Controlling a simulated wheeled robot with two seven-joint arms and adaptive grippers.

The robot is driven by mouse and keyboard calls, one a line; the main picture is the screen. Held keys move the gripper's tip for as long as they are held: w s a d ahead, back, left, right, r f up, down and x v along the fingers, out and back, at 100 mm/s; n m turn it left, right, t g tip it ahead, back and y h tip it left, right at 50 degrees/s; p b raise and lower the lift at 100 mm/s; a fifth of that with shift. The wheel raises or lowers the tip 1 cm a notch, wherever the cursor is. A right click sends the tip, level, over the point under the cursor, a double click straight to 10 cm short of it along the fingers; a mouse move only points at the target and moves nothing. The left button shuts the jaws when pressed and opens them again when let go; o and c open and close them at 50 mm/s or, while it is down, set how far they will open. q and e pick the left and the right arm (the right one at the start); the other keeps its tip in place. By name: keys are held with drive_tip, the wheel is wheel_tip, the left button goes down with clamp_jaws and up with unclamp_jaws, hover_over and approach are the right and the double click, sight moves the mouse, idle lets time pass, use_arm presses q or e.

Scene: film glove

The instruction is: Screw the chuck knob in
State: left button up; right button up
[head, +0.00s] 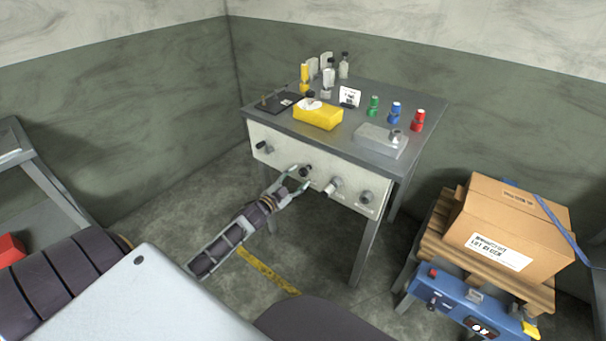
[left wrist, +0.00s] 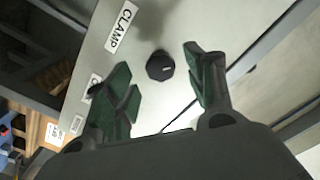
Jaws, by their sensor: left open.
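A grey-white control panel (head: 345,184) on the front of the workbench carries several knobs in a row. In the left wrist view, a gap shows between the knob and each finger (left wrist: 157,72). A CLAMP label (left wrist: 121,27) is beside it; another label starting with C is partly hidden by a finger. I cannot read which knob is the chuck knob. My right gripper is not in view.
Other knobs (head: 333,186) stick out along the panel, one close right of my gripper. The bench top holds bottles, a yellow box (head: 318,115) and a grey metal box (head: 381,139). A cardboard box (head: 508,228) sits on a pallet at right. The floor before the bench is clear.

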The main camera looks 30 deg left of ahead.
sight(302, 174)
use_arm(q)
drive_tip(key=shift+w+d, duration=0.2)
drive_tip(key=shift+w, duration=2)
drive_tip(key=shift+c, duration=0.3)
drive_tip(key=c, duration=1)
